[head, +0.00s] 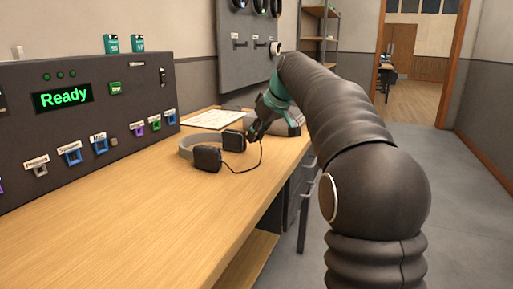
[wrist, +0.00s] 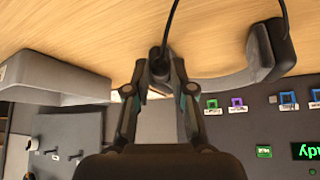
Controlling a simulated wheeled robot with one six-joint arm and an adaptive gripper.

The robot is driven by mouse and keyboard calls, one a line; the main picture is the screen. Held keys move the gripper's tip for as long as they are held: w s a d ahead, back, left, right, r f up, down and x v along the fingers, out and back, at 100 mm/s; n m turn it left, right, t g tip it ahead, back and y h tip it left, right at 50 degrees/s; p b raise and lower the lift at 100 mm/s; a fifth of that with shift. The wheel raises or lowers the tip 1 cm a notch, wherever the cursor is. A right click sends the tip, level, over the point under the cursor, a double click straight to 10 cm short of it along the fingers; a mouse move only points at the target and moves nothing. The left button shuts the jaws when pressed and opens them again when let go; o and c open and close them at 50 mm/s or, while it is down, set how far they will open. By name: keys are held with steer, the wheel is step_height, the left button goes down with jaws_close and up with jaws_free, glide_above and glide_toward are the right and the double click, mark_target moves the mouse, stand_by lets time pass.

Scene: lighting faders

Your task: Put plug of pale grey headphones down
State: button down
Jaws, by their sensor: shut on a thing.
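The pale grey headphones (head: 187,143) lie on the wooden desk in the head view, with dark ear cups. They also show in the wrist view (wrist: 240,77), to the right of my fingers. A thin black cable runs from them to my gripper (head: 254,132), which is low over the desk just beyond the headphones. In the wrist view my gripper (wrist: 160,75) is shut on the dark plug (wrist: 158,66) at the cable's end. The fingers hide part of the plug. I cannot tell whether the plug touches the desk.
The desk (head: 160,210) is clear in front of the headphones. A dark control panel (head: 80,120) with a green "Ready" display and coloured sockets stands along the left. A white sheet (head: 212,118) lies behind the headphones. The desk's right edge is close to my arm.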

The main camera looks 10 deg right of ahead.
mark_target(251, 156)
steer(key=shift+f+b, duration=0.4)
steer(key=shift+f, duration=1.55)
steer(key=shift+f, duration=0.1)
steer(key=shift+f, duration=0.35)
steer(key=c, duration=1)
jaws_free()
steer(key=shift+r, duration=0.1)
steer(key=shift+r, duration=0.3)
steer(key=p+v, duration=0.1)
steer(key=v, duration=1.1)
steer(key=shift+a, duration=0.1)
